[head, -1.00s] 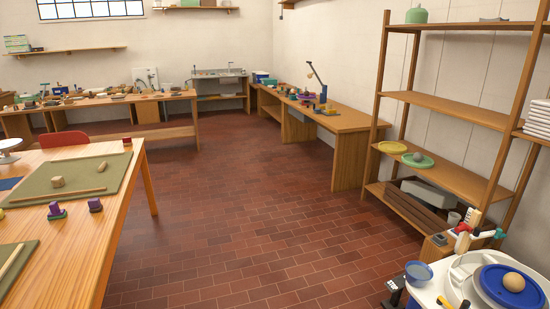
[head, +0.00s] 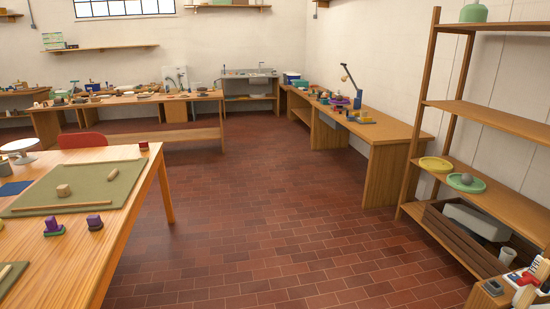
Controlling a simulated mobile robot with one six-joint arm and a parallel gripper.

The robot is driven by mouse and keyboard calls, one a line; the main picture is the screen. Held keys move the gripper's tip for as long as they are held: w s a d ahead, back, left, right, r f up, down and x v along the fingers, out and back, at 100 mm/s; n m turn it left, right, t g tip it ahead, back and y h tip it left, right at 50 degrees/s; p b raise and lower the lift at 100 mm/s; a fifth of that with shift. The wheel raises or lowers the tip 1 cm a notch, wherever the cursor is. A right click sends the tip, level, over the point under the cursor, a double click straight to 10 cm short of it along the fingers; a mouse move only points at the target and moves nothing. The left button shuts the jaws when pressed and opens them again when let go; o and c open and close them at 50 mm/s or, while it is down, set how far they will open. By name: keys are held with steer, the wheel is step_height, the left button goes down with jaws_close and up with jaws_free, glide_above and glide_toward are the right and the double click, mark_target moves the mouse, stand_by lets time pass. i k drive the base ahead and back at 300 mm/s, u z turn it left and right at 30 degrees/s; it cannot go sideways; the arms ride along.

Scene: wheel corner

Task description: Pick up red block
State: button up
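A small dark reddish block (head: 143,146) sits at the far right corner of the wooden table on the left. It is small in the picture, so I cannot be sure it is the red block. Two purple-topped pieces stand nearer on the same table: one (head: 53,224) on a dark, greenish base and a darker one (head: 95,221) to its right. Small coloured items on the far benches are too small to tell apart. My gripper is not in view.
The wooden table (head: 135,215) on the left holds green mats with a wooden block and sticks. Open brick-red floor (head: 270,220) lies in the middle. A long bench (head: 385,130) stands at the back right. A wooden shelf rack (head: 490,115) stands at the right.

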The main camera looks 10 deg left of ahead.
mark_target(143, 146)
steer(key=u, duration=0.2)
steer(key=i, duration=0.8)
steer(key=u, duration=0.45)
steer(key=i, duration=0.8)
steer(key=u, duration=0.4)
steer(key=i, duration=0.8)
steer(key=u, duration=0.4)
steer(key=i, duration=1)
steer(key=u, duration=0.25)
